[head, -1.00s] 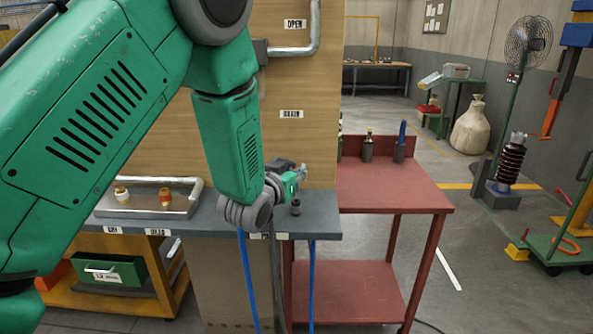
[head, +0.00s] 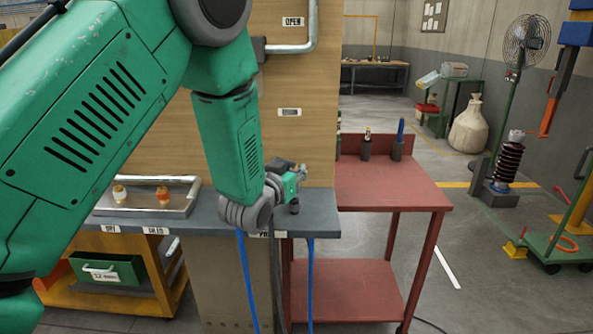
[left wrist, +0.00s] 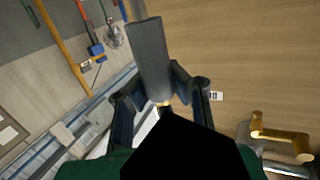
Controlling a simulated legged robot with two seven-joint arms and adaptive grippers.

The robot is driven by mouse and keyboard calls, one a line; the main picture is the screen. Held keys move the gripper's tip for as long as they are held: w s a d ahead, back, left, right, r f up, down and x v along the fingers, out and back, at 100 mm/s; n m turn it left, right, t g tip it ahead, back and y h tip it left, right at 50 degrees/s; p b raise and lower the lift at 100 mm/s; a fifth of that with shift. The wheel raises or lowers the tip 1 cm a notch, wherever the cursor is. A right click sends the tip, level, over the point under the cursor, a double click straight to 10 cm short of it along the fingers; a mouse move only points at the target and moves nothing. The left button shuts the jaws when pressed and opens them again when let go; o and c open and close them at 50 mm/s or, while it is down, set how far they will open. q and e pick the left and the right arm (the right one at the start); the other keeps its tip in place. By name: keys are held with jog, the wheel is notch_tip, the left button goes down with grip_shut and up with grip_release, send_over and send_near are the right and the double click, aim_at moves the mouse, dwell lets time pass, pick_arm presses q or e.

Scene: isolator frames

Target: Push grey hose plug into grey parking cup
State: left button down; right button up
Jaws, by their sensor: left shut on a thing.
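My left gripper (head: 297,177) reaches over the front right part of the grey bench. A small dark grey round piece (head: 294,207), which looks like the parking cup, stands on the bench just below the gripper. Whether the plug touches it is hidden. A grey hose (head: 273,285) hangs down in front of the bench below my wrist. My right gripper is out of view.
The bench (head: 325,222) carries a metal tray (head: 155,209) with small fittings at left. A wooden panel (head: 300,150) with labels and a bent pipe (head: 312,40) rises behind. Blue hoses (head: 311,285) hang in front. A red table (head: 395,190) adjoins at right.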

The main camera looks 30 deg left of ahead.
pick_arm(q)
jog(key=shift+f+b, duration=0.7)
jog(key=shift+f, duration=0.45)
jog(key=c, duration=1.5)
grip_release()
jog(key=shift+c, duration=0.2)
jog(key=shift+s, duration=0.1)
jog(key=s+d+r, duration=0.1)
jog(key=s, duration=1)
jog(key=shift+s+d, duration=0.25)
jog(key=shift+d, duration=0.15)
